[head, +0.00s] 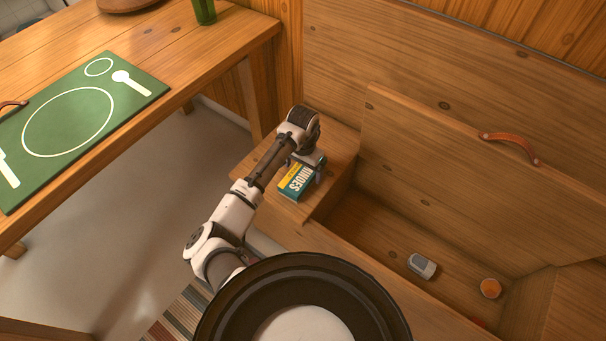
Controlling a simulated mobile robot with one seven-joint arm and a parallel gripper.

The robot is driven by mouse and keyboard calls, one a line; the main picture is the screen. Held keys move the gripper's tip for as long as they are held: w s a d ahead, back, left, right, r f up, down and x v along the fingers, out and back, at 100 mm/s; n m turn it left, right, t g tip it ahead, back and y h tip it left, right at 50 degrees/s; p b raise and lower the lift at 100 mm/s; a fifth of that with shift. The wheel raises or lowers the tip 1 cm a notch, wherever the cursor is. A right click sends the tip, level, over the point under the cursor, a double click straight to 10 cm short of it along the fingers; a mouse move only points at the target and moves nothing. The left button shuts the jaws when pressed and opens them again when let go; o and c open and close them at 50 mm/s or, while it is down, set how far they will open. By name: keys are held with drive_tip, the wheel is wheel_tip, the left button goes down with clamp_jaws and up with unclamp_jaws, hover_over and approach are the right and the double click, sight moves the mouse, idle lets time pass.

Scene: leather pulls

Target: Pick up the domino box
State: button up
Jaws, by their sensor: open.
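The domino box (296,181) is a small teal and yellow box with white lettering. It lies on the wooden bench ledge, left of the open bench compartment. My gripper (306,172) is open and reaches down over the box from above. One finger shows at the box's right side. The other finger and the box's far end are hidden by the gripper body, so I cannot tell whether the fingers touch the box.
The open bench compartment (368,222) holds a grey-white object (422,266) and an orange round item (490,288). Its raised lid (440,160) has a leather pull (510,147). A wooden table (150,42) with a green placemat (128,104) stands left.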

wheel_tip(320, 180, down, 2)
drive_tip(key=shift+f, duration=0.1)
drive_tip(key=c, duration=1.2)
drive_tip(key=shift+c, duration=0.2)
drive_tip(key=shift+r, duration=0.2)
